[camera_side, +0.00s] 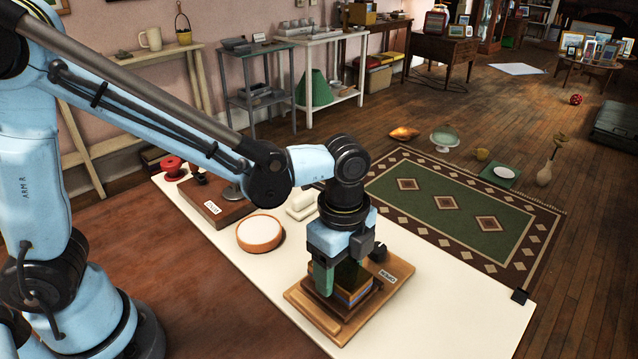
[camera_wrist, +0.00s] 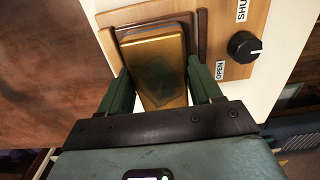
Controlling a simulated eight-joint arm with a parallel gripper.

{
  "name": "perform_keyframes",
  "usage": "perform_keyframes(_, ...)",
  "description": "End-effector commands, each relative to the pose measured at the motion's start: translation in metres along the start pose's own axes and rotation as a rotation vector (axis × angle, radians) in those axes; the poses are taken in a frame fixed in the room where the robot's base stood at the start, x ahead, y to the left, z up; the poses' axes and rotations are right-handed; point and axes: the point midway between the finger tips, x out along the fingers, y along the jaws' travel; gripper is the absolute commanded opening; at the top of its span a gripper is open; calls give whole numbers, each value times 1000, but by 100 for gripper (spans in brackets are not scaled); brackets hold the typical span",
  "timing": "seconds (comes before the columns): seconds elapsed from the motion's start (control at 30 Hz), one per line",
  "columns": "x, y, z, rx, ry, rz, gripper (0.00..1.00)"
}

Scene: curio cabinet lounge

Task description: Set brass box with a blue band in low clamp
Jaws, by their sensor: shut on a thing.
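The brass box with a blue band (camera_side: 355,288) is upright within the dark brown jaws of a light wood clamp (camera_side: 309,311). In the wrist view the brass top of the box (camera_wrist: 165,88) shows between two green fingers, with the brown jaw frame around its far end. My gripper (camera_side: 338,275) points down and is shut on the box; it also shows in the wrist view (camera_wrist: 160,75). The clamp has a black knob (camera_wrist: 243,47) with OPEN and SHUT labels beside it. The underside of the box is hidden, so I cannot tell if it touches the clamp floor.
A darker wood block (camera_side: 230,208) with a label, a round cream-topped disc (camera_side: 259,233), white blocks (camera_side: 301,205) and a red item (camera_side: 173,166) stand farther left on the white tabletop (camera_side: 460,310). The tabletop right of the clamp is clear.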

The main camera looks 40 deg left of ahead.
Motion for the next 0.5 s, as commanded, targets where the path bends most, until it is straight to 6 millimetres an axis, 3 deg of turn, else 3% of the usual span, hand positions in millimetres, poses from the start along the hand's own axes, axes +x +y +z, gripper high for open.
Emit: perform_keyframes(0.5,4,0,0,0,0,0,15)
